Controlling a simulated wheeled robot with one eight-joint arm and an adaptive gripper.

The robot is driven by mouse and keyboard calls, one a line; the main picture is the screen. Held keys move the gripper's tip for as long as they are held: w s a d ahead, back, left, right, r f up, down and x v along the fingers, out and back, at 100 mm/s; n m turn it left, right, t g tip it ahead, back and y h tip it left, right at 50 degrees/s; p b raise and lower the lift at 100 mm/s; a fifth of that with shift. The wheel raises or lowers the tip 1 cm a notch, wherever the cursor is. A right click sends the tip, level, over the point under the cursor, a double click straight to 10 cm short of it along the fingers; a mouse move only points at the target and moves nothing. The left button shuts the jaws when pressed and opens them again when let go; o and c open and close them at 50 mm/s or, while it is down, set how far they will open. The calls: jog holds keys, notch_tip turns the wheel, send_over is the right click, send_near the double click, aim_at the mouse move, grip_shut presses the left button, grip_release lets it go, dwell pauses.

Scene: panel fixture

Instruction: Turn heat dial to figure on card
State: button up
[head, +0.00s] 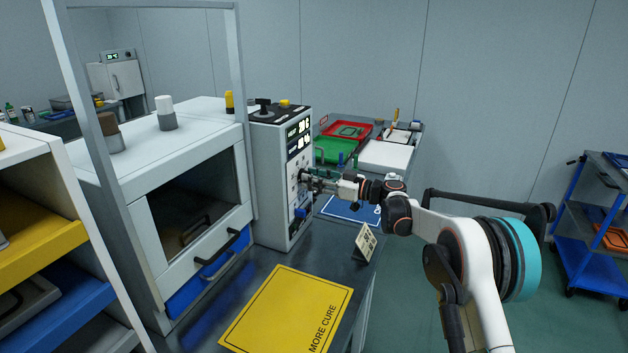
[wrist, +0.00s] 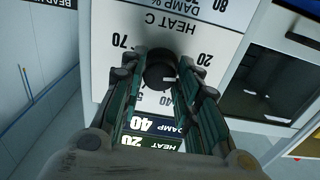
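The heat dial, a black knob (wrist: 160,72) with a small white mark, sits on a white panel face under my gripper in the wrist view. The panel appears upside down there, with "HEAT C" and printed figures including 70 and 20. The white mark points towards the 20 side. My gripper (wrist: 162,65) has its fingers on either side of the knob; whether they press on it is unclear. In the head view my gripper (head: 308,180) reaches the front of the grey control box (head: 268,170). A small card (head: 365,243) stands on the bench, its figures too small to read.
A display (wrist: 150,140) reads DAMP 40 and HEAT 20. A yellow "MORE CURE" mat (head: 285,312) and a blue mat (head: 350,210) lie on the bench. A windowed cabinet (head: 150,170) stands left of the box.

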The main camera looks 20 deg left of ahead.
jog(key=shift+m, duration=0.3)
jog(key=m+p, duration=0.2)
jog(key=m, duration=2.1)
jog(key=shift+s+r+m+p, duration=0.1)
jog(key=shift+r+m+p, duration=0.05)
jog(key=shift+m+p, duration=0.2)
dwell(0.4)
jog(key=o, duration=1.1)
jog(key=shift+c, duration=0.2)
